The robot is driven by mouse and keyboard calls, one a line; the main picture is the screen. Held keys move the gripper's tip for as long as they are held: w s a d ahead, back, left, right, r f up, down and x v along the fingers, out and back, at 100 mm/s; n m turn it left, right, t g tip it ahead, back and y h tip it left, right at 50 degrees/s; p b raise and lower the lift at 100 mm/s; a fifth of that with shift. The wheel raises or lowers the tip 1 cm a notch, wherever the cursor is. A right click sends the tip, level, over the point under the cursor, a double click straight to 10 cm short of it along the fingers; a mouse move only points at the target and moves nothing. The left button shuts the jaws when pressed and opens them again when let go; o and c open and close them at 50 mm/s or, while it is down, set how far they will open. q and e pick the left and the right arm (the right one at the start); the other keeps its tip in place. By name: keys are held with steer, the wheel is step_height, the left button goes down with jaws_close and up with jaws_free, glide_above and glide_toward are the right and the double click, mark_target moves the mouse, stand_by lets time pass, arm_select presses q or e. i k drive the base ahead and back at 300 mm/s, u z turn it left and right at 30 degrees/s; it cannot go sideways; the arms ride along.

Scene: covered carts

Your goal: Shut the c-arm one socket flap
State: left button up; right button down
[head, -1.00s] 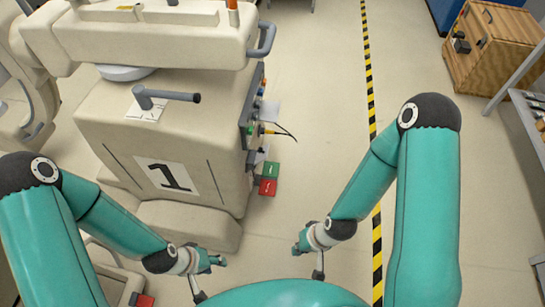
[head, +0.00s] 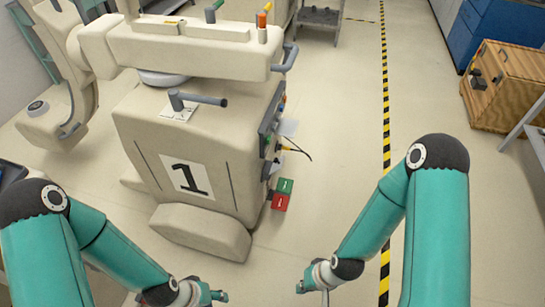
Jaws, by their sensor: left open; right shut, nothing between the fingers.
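The c-arm one (head: 190,150) is a beige machine with a "1" label on its front, standing left of centre in the head view. Its right side carries a panel (head: 268,135) with coloured sockets, small flaps and a thin black cable, seen at a steep angle. I cannot tell which flap is the socket flap or how far open it is. My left gripper (head: 217,296) is open and empty, low in front of the machine. My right gripper (head: 302,288) is shut and empty, low and to the right of the machine, apart from it.
Green (head: 285,186) and red (head: 280,202) blocks stick out low on the machine's right side. A yellow-black floor stripe (head: 386,120) runs on the right. A wooden crate (head: 505,88) stands far right. The floor between machine and stripe is clear.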

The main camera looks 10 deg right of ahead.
mark_target(278, 162)
steer(key=u, duration=0.05)
steer(key=i, duration=0.9)
steer(key=z, duration=0.1)
